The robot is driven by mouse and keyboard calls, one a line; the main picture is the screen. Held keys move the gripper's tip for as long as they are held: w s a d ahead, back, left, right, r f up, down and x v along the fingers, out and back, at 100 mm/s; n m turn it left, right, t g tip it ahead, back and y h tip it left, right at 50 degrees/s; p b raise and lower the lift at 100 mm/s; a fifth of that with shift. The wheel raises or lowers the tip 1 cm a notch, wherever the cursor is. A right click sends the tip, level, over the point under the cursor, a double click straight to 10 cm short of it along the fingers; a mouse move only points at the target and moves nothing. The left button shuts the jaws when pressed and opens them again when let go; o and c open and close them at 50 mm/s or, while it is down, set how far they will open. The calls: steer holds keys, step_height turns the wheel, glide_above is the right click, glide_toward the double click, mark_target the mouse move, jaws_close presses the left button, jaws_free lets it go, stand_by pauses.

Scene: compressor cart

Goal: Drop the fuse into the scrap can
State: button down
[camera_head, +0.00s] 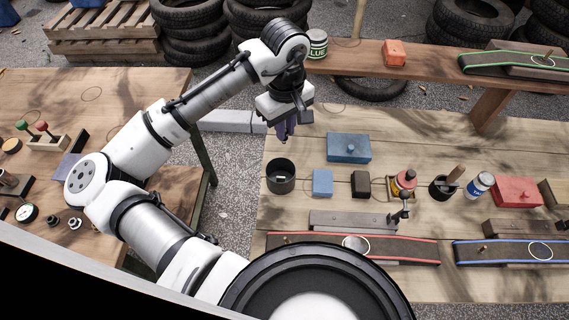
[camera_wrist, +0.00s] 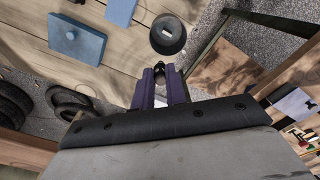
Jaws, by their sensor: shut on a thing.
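The scrap can (camera_head: 281,176) is a round black can on the wooden table, near its left edge. In the wrist view the can (camera_wrist: 156,45) is just beyond my fingertips, with a small pale patch inside it. My gripper (camera_head: 285,132) points down above the table's far left part, behind the can in the head view. In the wrist view my gripper (camera_wrist: 161,76) is shut on a small dark piece (camera_wrist: 159,67), likely the fuse, mostly hidden between the purple fingers. The fuse cannot be made out in the head view.
Right of the can are a small blue block (camera_head: 322,183), a black block (camera_head: 361,184) and a larger blue box (camera_head: 349,147). A raised shelf (camera_head: 350,60) bearing a labelled tin (camera_head: 317,44) runs behind. A gap separates the left table (camera_head: 120,85).

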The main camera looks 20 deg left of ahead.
step_height(320, 180, down, 6)
steer(key=b, duration=0.5)
steer(key=shift+s, duration=0.1)
steer(key=shift+r, duration=0.1)
steer(key=c, duration=1.3)
jaws_free()
steer(key=shift+c, duration=0.2)
step_height(320, 180, up, 14)
steer(key=shift+f+b, duration=0.1)
steer(key=shift+b, duration=0.85)
